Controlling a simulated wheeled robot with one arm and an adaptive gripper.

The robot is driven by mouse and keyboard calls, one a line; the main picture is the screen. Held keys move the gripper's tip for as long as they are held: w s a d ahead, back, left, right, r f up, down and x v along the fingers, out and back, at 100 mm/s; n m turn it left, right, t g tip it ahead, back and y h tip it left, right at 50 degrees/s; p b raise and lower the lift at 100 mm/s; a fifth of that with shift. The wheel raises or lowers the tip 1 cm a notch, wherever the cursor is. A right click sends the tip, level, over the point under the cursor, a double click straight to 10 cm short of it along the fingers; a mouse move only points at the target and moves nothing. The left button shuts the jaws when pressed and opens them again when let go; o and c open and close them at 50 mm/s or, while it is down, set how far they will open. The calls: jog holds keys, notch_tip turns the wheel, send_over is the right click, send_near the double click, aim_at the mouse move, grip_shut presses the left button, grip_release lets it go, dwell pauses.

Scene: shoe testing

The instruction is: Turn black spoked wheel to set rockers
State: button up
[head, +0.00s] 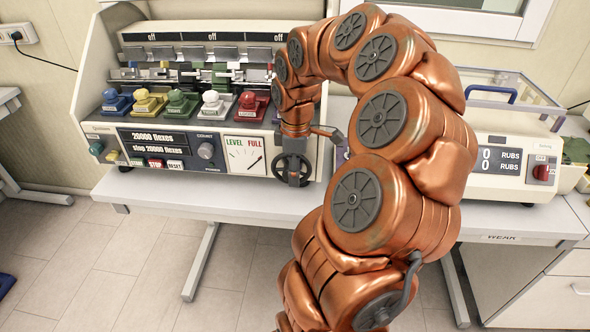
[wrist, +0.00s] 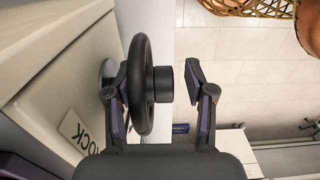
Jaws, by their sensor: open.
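The black spoked wheel (head: 293,170) stands on the front of the testing machine, at its lower right corner. In the wrist view the wheel (wrist: 139,88) shows edge-on, with a round black hub or knob facing right. My gripper (wrist: 150,84) is open around the wheel's edge. One finger is on the machine side by the rim; the other is on the outer side, apart from the hub. In the head view my gripper (head: 294,150) comes down from above onto the wheel, its fingers hard to make out. Several coloured rockers (head: 211,102) sit in a row above the panel.
The machine (head: 100,75) has "off" labels, a flex-count display (head: 165,137) and a LEVEL/FULL gauge (head: 245,155). It stands on a white table (head: 190,200). A rub tester (head: 500,165) stands to the right behind my arm. Floor is open below the table's front edge.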

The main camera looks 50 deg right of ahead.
jog(key=shift+f, duration=0.1)
jog(key=c, duration=1)
jog(key=shift+a, duration=0.2)
jog(key=shift+o, duration=0.2)
jog(key=shift+d, duration=0.1)
